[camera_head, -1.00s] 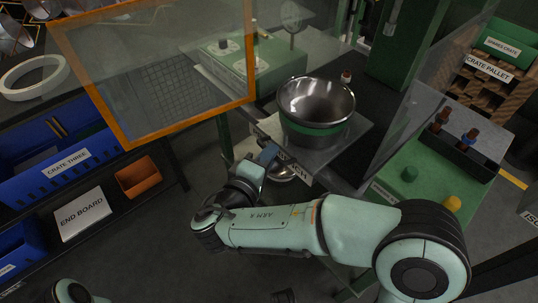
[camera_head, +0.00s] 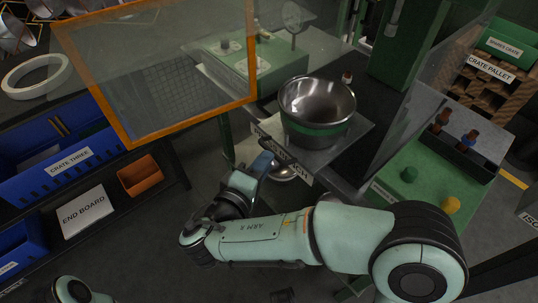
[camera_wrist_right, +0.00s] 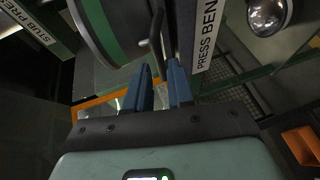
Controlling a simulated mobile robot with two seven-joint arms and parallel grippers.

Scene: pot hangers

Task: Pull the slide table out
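The slide table (camera_head: 348,137) is a flat grey plate in the head view. A steel pot (camera_head: 316,104) with a green band stands upright on it. My right gripper (camera_head: 265,160) is at the plate's near left edge. In the right wrist view its two blue fingers (camera_wrist_right: 160,75) stand apart with a gap between them. A dark handle bar (camera_wrist_right: 156,35) reaches down toward the gap; I cannot tell whether the fingers touch it. The pot's green-banded side (camera_wrist_right: 100,25) shows beside the bar. My left gripper is out of the head view; only a piece of that arm shows.
An orange-framed clear panel (camera_head: 160,65) stands left of the plate. A clear screen and a green bench (camera_head: 425,185) with knobs are at the right. A metal bowl (camera_head: 283,172) is below the plate.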

